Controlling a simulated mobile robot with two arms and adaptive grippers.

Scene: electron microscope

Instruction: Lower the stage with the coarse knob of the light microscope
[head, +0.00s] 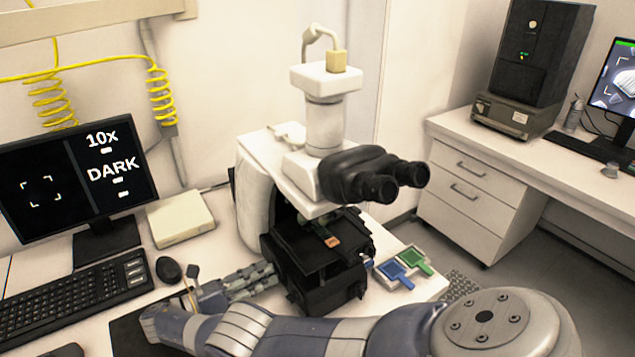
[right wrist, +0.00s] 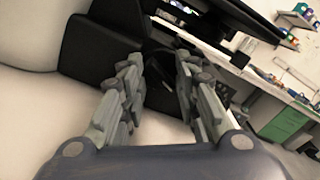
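The light microscope (head: 258,195) stands on the white bench, with a white body, black eyepieces (head: 372,178) and a black stage block (head: 318,250) carrying a small orange-marked slide (head: 331,241). My right gripper (head: 268,272) reaches in from the left, low beside the microscope. Its fingertips are close to the body and stage block. In the right wrist view the fingers (right wrist: 158,75) are apart, with the white body at left and a black block (right wrist: 100,45) ahead. The coarse knob is not clearly visible; I cannot tell whether the fingers touch it. My left gripper is out of view.
A monitor (head: 75,180) reading "10x" and "DARK", a keyboard (head: 75,298), a mouse (head: 168,270) and a pale box (head: 180,218) are at left. Blue (head: 396,273) and green (head: 416,261) slide holders lie right of the stage. A drawer bench (head: 470,190) stands at right.

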